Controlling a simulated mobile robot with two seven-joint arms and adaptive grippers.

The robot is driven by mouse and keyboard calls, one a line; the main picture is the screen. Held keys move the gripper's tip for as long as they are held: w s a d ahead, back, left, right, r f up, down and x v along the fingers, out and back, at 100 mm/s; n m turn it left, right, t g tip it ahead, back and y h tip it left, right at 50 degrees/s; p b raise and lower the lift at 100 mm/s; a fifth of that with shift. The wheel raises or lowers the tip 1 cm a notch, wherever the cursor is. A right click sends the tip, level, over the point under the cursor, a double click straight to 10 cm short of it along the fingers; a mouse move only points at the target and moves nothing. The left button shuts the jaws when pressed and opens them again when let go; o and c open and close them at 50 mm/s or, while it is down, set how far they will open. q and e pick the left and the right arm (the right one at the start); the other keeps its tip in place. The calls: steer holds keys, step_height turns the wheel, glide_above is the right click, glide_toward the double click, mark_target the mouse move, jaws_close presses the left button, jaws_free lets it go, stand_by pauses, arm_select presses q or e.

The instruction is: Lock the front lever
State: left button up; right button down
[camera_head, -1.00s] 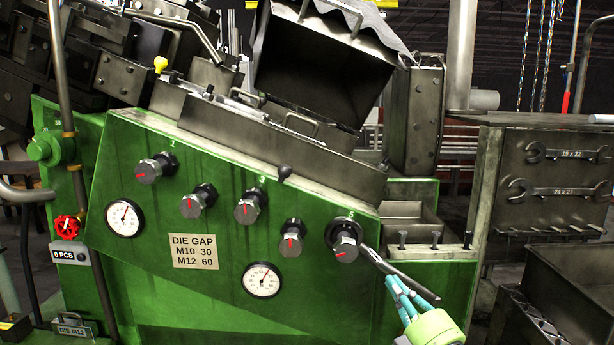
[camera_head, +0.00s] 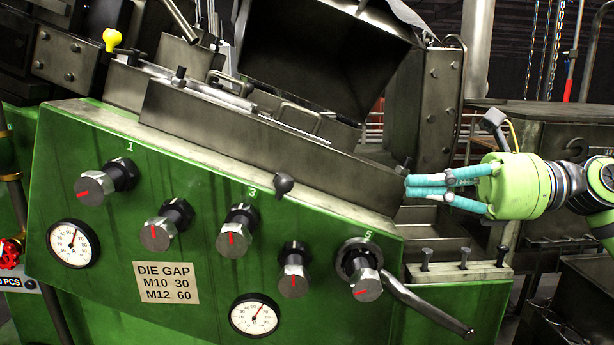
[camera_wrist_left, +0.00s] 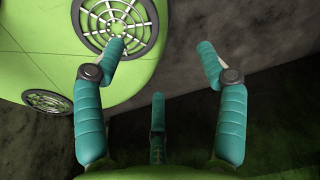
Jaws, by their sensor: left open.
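A short lever with a black ball knob (camera_head: 284,183) stands at the front edge of the green panel (camera_head: 200,270), above dial 3. A second lever with a yellow knob (camera_head: 110,38) stands farther back on the left. My right gripper (camera_head: 408,187) comes in from the right, its teal fingers pointing left, close to the right end of the grey metal housing. It is clear of both levers, and I see nothing in it. Its fingers lie close together, so its opening is unclear. My left gripper (camera_wrist_left: 160,62) shows only in the left wrist view, open and empty.
A wrench-like handle (camera_head: 430,305) hangs from the numbered 5 dial (camera_head: 365,280), slanting down right. Several dials and two gauges (camera_head: 255,316) line the panel. A dark hopper (camera_head: 315,60) stands behind. Small pegs (camera_head: 464,258) stand below my right gripper.

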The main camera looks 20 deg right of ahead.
arm_select(q)
steer(key=s, duration=0.5)
arm_select(e)
steer(key=p, duration=0.5)
glide_toward(291, 183)
steer(key=p+x, duration=0.3)
steer(key=x, duration=0.2)
steer(key=shift+w+a+r+p, duration=0.1)
steer(key=shift+a+p, duration=0.25)
steer(key=shift+a, duration=0.05)
arm_select(q)
step_height(291, 183, up, 9)
steer(key=w, duration=0.1)
steer(key=shift+w+a+g, duration=0.25)
steer(key=shift+g, duration=0.05)
arm_select(e)
steer(key=shift+w+a+f, duration=0.25)
steer(key=shift+a, duration=0.25)
